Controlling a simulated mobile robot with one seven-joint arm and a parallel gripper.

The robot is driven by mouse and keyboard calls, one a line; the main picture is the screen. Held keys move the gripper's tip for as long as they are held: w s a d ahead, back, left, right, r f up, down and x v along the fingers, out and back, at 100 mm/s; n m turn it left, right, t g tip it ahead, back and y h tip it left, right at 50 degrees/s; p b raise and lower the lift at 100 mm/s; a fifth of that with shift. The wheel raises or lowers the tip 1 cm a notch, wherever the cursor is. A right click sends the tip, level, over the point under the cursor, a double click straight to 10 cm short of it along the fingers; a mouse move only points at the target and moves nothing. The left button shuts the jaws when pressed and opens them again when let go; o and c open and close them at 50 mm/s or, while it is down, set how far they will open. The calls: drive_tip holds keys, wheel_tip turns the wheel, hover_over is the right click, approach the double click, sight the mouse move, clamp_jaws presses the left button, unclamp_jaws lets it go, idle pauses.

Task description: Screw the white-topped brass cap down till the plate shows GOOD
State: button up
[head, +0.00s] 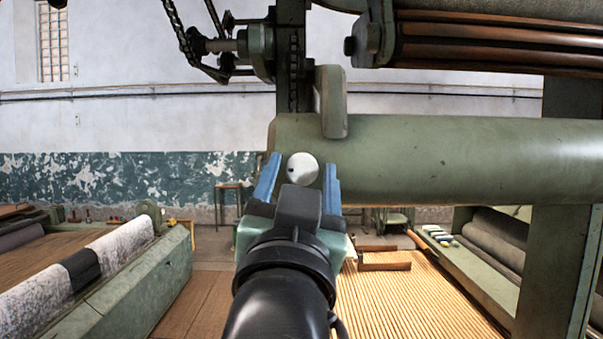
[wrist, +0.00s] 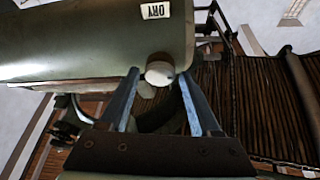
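The white-topped cap (head: 302,168) shows as a pale round disc at the left end of the green horizontal cylinder, and its white face also shows in the wrist view (wrist: 160,73). Its brass side is hardly visible. My gripper (head: 301,165) has its two blue fingers spread, one on each side of the cap, with small gaps apparent; in the wrist view the fingertips (wrist: 159,73) flank it too. A small white plate (wrist: 155,11) on the green cylinder carries dark letters that look upside down, perhaps DRY; I cannot read GOOD on it.
The green cylinder (head: 440,160) runs rightward, with a green upright lug (head: 331,102) above the cap. A chain and sprocket (head: 215,45) hang at upper left. A green bench with a grey roll (head: 115,250) stands at lower left. Ribbed slats (head: 410,300) lie below right.

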drive_tip(key=shift+w, duration=0.15)
clamp_jaws()
